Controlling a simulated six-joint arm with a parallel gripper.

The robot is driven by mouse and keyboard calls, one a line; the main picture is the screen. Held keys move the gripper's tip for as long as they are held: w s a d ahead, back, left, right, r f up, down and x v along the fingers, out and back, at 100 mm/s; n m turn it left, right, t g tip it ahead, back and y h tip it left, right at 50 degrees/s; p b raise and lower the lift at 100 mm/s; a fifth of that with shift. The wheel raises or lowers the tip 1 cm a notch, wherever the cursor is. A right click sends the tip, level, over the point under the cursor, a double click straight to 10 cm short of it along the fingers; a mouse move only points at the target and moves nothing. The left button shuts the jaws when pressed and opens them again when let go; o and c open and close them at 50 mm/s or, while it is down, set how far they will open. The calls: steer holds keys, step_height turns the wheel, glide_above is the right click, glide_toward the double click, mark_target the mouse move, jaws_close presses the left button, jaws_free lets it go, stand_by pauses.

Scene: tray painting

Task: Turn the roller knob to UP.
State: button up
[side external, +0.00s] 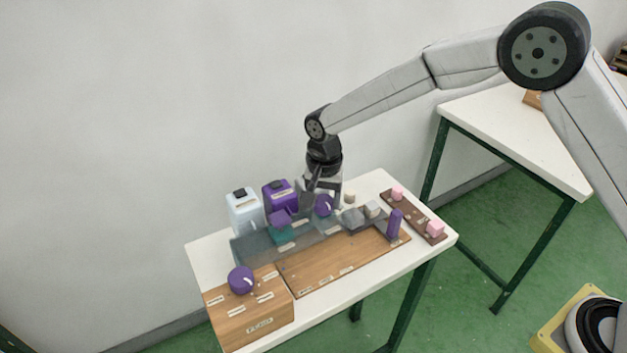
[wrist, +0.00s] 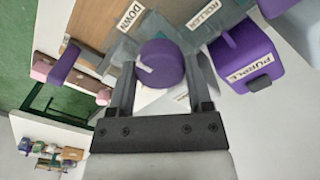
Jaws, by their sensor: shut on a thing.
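The roller knob (side external: 324,207) is a round purple knob at the back of the tray station in the side view. It also shows in the wrist view (wrist: 160,64), between my fingers. Its white pointer mark lies toward the left of its face in the wrist view. A DOWN label (wrist: 129,18) and a ROLLER label (wrist: 203,16) are beyond it; I cannot make out an UP label. My gripper (wrist: 160,80) points down, with one finger on either side of the knob, shut on it. In the side view my gripper (side external: 323,188) partly hides this area.
A purple container (side external: 281,194) and a pale one (side external: 243,213) stand close on the left. A second purple knob (side external: 241,280) sits on a wooden box (side external: 250,312) in front. Grey blocks (side external: 353,218) and a brown rack (side external: 412,216) with pink blocks are on the right.

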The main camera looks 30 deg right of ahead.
mark_target(323, 200)
steer(key=n, duration=1.3)
steer(key=shift+r, duration=0.1)
steer(key=shift+n, duration=2.1)
steer(key=o, duration=1.3)
steer(key=shift+r, duration=3.9)
